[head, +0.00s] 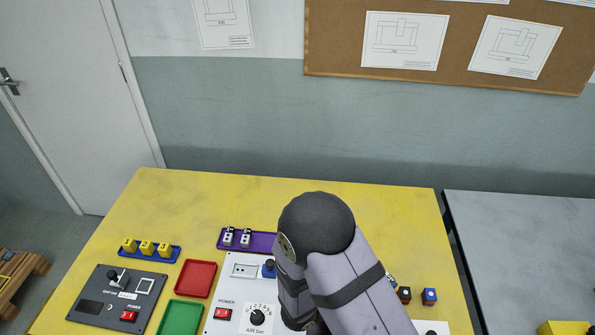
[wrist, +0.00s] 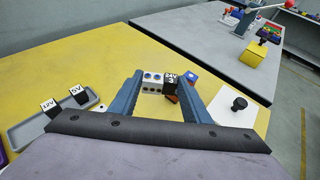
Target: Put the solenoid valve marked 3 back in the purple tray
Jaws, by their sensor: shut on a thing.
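In the wrist view my gripper (wrist: 161,80) is shut on the solenoid valve marked 3 (wrist: 152,86), between its two blue fingers. The valve has a pale body with round ports and a black part with a white label. In the head view the gripper and valve are hidden behind my arm. The purple tray (head: 262,241) lies at the back middle of the yellow table. Two solenoid valves (head: 237,238) stand in its left part. Its right end is hidden by my arm.
A white panel (head: 217,293) with a dial and red switch stands just in front of the tray. Red (head: 195,278) and green (head: 180,317) trays, a blue tray (head: 150,253) of yellow blocks and a dark power box (head: 113,299) lie left. A grey tray (wrist: 28,132) holds labelled black blocks.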

